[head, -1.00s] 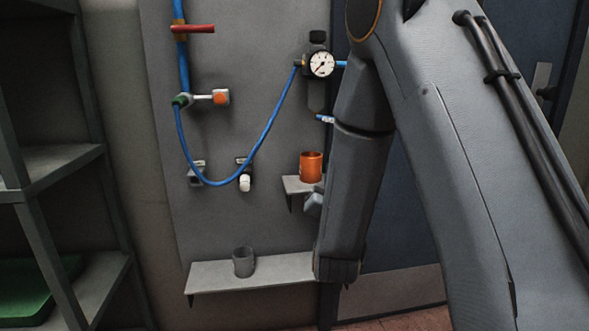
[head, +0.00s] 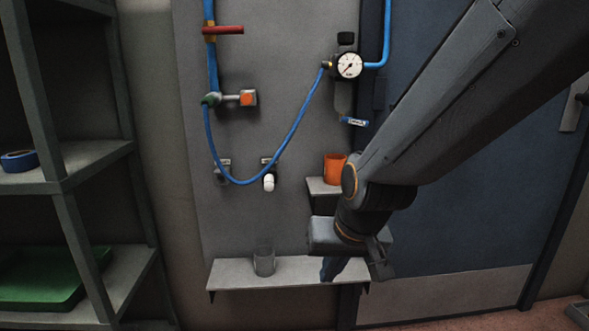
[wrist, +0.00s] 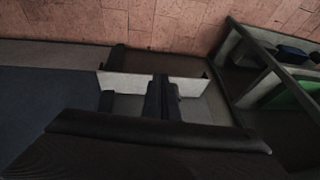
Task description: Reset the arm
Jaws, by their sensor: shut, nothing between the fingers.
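My gripper (head: 328,274) is in front of the right part of the lower wall shelf (head: 232,275) in the head view. In the wrist view its fingers (wrist: 163,98) are together with nothing between them, and the shelf (wrist: 190,88) lies beyond them. My arm comes in from the upper right of the head view and bends down at the wrist. A grey cup (head: 264,262) stands upright on the lower shelf, left of my gripper and apart from it.
An orange cup (head: 334,168) stands on a small upper shelf (head: 322,187) close to my wrist. A blue hose (head: 301,115), a gauge (head: 349,65) and a red-handled valve (head: 224,30) are on the panel. A rack (head: 90,168) with a green tray (head: 40,280) stands left. A blue door (head: 470,215) is behind my arm.

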